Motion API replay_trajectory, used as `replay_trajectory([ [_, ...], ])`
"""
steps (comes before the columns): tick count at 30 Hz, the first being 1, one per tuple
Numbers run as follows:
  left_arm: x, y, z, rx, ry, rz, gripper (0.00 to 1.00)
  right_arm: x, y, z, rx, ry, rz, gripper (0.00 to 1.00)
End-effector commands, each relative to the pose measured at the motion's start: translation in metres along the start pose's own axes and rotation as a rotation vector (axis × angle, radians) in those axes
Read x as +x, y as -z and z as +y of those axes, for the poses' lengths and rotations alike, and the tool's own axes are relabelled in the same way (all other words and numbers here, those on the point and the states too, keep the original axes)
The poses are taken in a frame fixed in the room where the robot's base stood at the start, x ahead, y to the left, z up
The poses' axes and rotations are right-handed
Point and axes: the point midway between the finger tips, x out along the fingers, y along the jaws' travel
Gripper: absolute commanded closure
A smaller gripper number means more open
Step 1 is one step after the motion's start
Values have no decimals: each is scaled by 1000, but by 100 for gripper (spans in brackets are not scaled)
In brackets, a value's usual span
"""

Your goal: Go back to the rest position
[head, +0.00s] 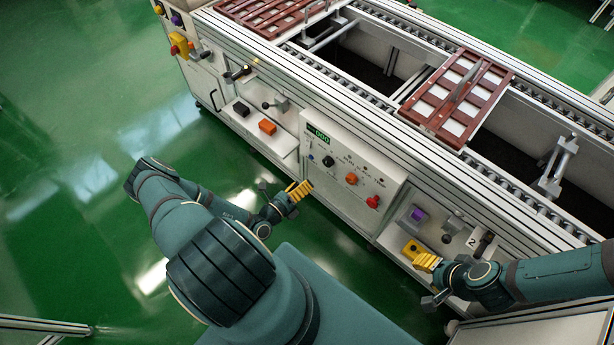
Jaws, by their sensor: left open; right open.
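My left gripper (299,191) has yellow fingers and hangs above the green floor, in front of the conveyor's control panel. It is open and empty, and it looks apart from the panel. My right gripper (425,261) also has yellow fingers and is open. It is at the lower right of the conveyor front, close to a yellow block-like part (410,249) on a small ledge. I cannot tell whether the fingers touch that part.
The conveyor (330,92) runs from upper left to lower right, with a slatted red-brown tray (436,127) on it. The control panel (345,160) has several knobs and a red button (372,202). A black and an orange block (267,126) sit on a ledge. The floor (70,190) at left is clear.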

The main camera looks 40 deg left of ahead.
Motion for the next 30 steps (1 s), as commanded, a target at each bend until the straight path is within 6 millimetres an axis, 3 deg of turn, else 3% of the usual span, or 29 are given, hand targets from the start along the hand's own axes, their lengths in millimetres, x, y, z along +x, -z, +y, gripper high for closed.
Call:
replay_trajectory([
  [10, 4, 6, -8, 14, 25, 40, 30, 0, 0, 0, 0, 0, 0, 53],
  [14, 16, 37, -46, 90, 147, 226, 30, 0, 0, 0, 0, 0, 0, 53],
  [17, 16, 80, -94, 221, 321, 479, 30, 0, 0, 0, 0, 0, 0, 53],
  [21, -13, 133, -148, 485, 607, 842, 30, 0, 0, 0, 0, 0, 0, 53],
  [24, -42, 155, -169, 706, 815, 1055, 30, 0, 0, 0, 0, 0, 0, 53],
  [30, -86, 161, -179, 1235, 1241, 1347, 30, 0, 0, 0, 0, 0, 0, 53],
])
